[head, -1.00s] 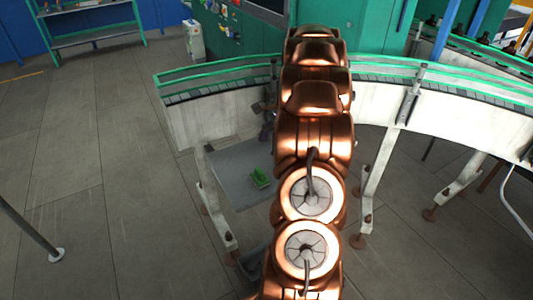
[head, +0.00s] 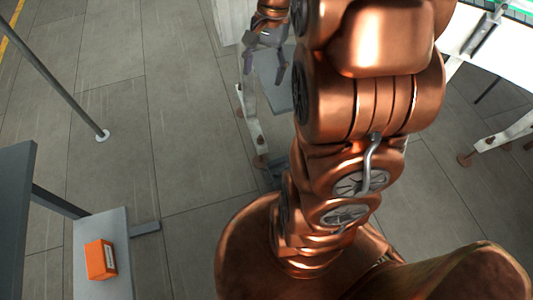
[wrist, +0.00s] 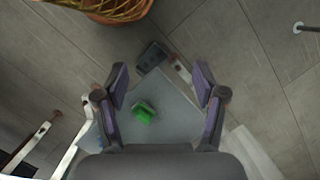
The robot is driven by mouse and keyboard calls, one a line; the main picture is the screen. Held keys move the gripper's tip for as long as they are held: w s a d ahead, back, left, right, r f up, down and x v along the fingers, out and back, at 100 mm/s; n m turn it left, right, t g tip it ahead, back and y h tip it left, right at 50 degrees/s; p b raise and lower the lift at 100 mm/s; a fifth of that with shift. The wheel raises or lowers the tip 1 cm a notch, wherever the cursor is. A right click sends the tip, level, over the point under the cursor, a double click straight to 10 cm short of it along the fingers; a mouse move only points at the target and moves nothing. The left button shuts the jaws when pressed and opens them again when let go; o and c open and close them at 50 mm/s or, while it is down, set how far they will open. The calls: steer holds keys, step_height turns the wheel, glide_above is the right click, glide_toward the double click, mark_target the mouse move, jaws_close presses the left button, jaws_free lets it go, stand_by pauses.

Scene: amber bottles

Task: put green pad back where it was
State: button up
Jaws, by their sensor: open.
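The green pad (wrist: 144,112) lies on a grey platform (wrist: 165,101) and shows between my gripper's fingers in the wrist view. My gripper (wrist: 160,82) is open and empty, with its two dark purple-edged fingers spread wide above the platform. In the head view my gripper (head: 264,64) is partly visible over the platform (head: 294,92), beside my arm. The green pad cannot be seen in the head view. The gap in height between the fingers and the pad is hard to tell.
An orange box (head: 100,260) sits on a grey stand (head: 88,228) at the lower left of the head view. White conveyor legs (head: 252,118) stand around the platform. The tiled floor at left is mostly clear.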

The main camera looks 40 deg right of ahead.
steer(key=s+a+n+h, duration=0.1)
steer(key=s+a+n, duration=0.5)
steer(key=s, duration=0.3)
steer(key=s+a+f+n+h, duration=0.1)
steer(key=s+a+n, duration=0.5)
steer(key=s, duration=0.3)
steer(key=shift+s+a+g+h, duration=0.15)
steer(key=shift+a+g+h, duration=0.25)
steer(key=shift+a, duration=0.1)
